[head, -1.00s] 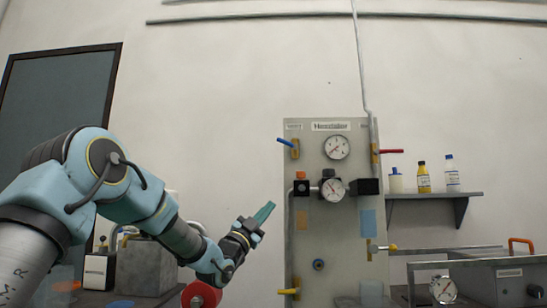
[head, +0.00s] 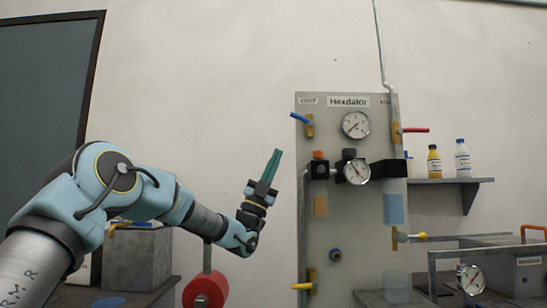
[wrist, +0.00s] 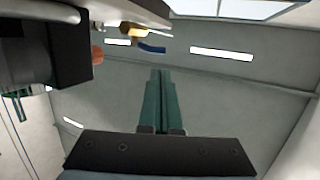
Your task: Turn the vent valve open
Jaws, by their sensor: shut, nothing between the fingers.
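The valve with a blue lever (head: 301,119) sits at the upper left of the grey panel (head: 335,215), under a small label that seems to read "vent". Its lever points up and left from a brass body. In the wrist view the blue lever (wrist: 152,48) shows beyond my fingertips, near the top. My gripper (head: 276,153) has green fingers pressed together, pointing up, left of the panel and below the lever. The closed fingers also show in the wrist view (wrist: 160,74). They appear apart from the lever.
A red-lever valve (head: 412,130) is at the panel's upper right, and a yellow-lever valve (head: 303,286) at its lower left. Gauges (head: 355,125) and a dark regulator (head: 319,170) stick out from the panel. Bottles stand on a shelf (head: 455,181) at right. Open wall lies left of the panel.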

